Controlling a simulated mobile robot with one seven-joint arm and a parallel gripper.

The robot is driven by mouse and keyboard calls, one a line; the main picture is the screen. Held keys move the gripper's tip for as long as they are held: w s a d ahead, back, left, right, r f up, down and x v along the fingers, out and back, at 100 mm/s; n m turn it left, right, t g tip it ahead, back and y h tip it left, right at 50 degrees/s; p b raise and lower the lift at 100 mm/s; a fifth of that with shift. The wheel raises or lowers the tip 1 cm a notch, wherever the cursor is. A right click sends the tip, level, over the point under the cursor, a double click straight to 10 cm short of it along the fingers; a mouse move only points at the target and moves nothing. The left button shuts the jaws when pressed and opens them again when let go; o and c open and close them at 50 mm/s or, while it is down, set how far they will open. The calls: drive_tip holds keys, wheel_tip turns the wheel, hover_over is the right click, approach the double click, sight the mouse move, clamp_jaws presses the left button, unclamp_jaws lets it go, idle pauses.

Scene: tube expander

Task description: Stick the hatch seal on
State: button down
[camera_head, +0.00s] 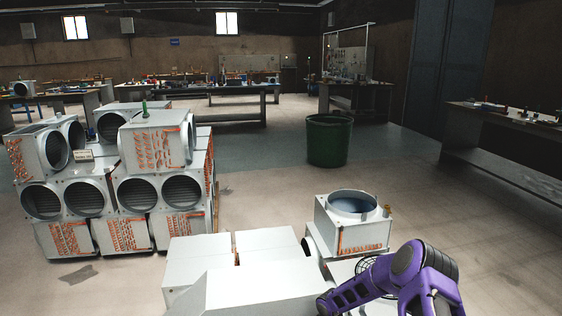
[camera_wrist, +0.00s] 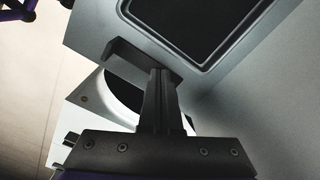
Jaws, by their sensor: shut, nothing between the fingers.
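In the wrist view my gripper (camera_wrist: 159,78) is shut, its dark fingers together and empty. A flat dark bar (camera_wrist: 128,55) crosses just beyond the fingertips; I cannot tell whether it is part of the gripper. Beyond it is a grey metal panel (camera_wrist: 88,28) with a dark rectangular recess (camera_wrist: 190,28), its corners rounded. A thin rim (camera_wrist: 150,43) runs around the recess; I cannot tell whether this is the hatch seal. I cannot tell if the fingertips touch the panel. In the head view my purple arm reaches in at lower right and its gripper is not visible.
White boxes (camera_head: 240,285) fill the near foreground. A metal unit with a round opening (camera_head: 335,230) stands beside my arm. Similar units (camera_head: 115,190) are stacked at left. A green bin (camera_head: 328,140) stands behind.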

drive_tip(key=shift+r+p, duration=1.25)
drive_tip(key=shift+r, duration=1.65)
drive_tip(key=shift+w, duration=0.1)
